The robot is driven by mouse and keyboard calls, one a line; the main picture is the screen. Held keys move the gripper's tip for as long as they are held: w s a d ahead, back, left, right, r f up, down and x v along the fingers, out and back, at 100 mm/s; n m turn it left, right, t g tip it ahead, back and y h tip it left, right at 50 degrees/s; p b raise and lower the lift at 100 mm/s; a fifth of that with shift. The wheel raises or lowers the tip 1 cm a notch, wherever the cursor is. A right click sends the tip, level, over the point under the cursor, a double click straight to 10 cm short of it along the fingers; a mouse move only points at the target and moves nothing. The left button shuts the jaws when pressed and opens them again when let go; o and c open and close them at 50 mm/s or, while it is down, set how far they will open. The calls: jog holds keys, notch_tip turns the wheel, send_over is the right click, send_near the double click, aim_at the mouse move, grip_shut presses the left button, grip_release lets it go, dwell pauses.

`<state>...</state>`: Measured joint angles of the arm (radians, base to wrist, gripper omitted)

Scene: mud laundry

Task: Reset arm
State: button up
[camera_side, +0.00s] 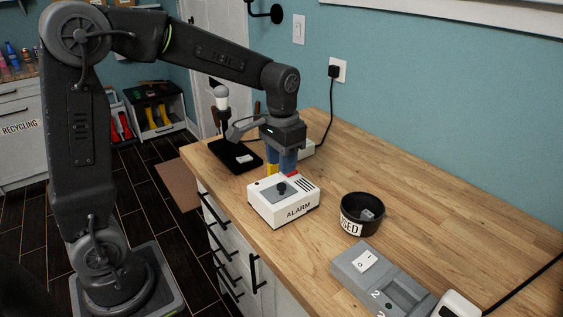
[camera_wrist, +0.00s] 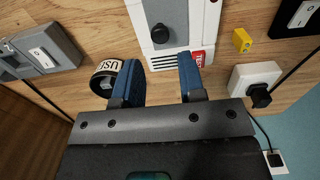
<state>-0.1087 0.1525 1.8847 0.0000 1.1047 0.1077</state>
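My gripper (camera_side: 282,160) hangs over the wooden counter, just behind the white alarm box (camera_side: 308,196). In the wrist view its two blue fingers (camera_wrist: 160,66) are spread apart with nothing held between them. The alarm box (camera_wrist: 209,25), with a grey top panel and a black knob (camera_side: 282,188), lies under and ahead of the fingers. Its red label shows beside the right finger in the wrist view. Whether the fingertips touch the box is hard to tell.
A black bowl (camera_side: 347,213) labelled "USED" and a grey switch unit (camera_side: 347,269) stand right of the alarm box. A black tray (camera_side: 228,149), a small yellow block (camera_wrist: 242,41) and a white socket with a plug (camera_wrist: 249,77) are nearby. The counter's right rear is clear.

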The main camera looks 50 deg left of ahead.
jog(key=s+d+r+t, duration=0.2)
jog(key=s, duration=0.6)
jog(key=s+d+r+t, duration=0.2)
jog(key=s+r+t, duration=0.1)
jog(key=s, duration=0.6)
jog(key=shift+s+t, duration=0.25)
jog(key=shift+t, duration=0.05)
dwell(0.7)
